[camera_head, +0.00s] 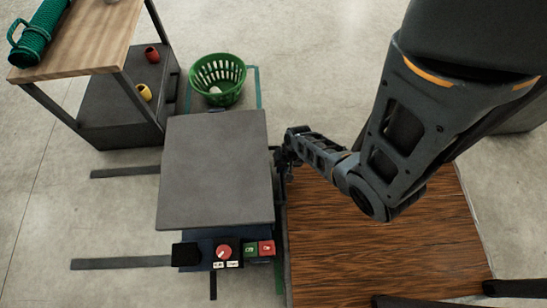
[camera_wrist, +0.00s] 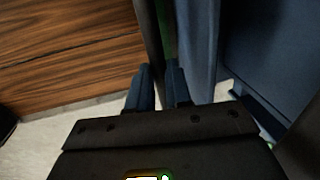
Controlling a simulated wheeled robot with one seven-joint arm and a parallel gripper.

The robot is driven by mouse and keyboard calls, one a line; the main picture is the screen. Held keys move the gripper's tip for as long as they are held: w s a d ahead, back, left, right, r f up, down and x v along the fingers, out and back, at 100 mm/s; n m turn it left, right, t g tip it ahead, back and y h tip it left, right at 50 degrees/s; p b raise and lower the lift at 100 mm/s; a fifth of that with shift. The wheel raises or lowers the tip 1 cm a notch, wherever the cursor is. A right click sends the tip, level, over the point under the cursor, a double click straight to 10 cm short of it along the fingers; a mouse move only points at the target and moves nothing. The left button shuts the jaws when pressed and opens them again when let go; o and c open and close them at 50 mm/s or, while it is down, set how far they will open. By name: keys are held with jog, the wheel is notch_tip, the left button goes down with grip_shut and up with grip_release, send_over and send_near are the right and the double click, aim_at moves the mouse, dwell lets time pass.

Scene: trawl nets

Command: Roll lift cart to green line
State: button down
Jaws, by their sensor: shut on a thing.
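The lift cart (camera_head: 213,170) has a flat grey top over a blue body. Its front panel carries a red knob and green and red buttons. My gripper (camera_head: 284,158) is at the cart's right side, beside the top's edge. In the wrist view, my gripper's two blue-grey fingers (camera_wrist: 161,78) close around a narrow dark upright part beside the cart's blue side (camera_wrist: 263,55). The exact part held is mostly hidden. A green line (camera_head: 258,88) lies on the floor behind the cart, around the basket. A green strip (camera_head: 279,278) also shows at the cart's front right.
A green basket (camera_head: 218,80) with a pale item stands behind the cart. A wood-topped shelf unit (camera_head: 92,42) with red and yellow items is at back left. A brown wooden surface (camera_head: 370,245) lies close on the right. Dark floor bars (camera_head: 122,263) extend left; floor beyond is clear.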

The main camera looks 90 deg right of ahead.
jog(key=shift+s, duration=0.35)
jog(key=c, duration=1.1)
grip_release()
jog(key=shift+o, duration=0.2)
jog(key=shift+w, duration=0.1)
notch_tip(320, 180, up, 8)
jog(key=s+p, duration=0.1)
jog(key=p, duration=0.2)
jog(key=shift+s+f+p, duration=0.2)
jog(key=shift+s+p, duration=0.05)
jog(key=shift+p, duration=0.05)
jog(key=shift+r, duration=0.1)
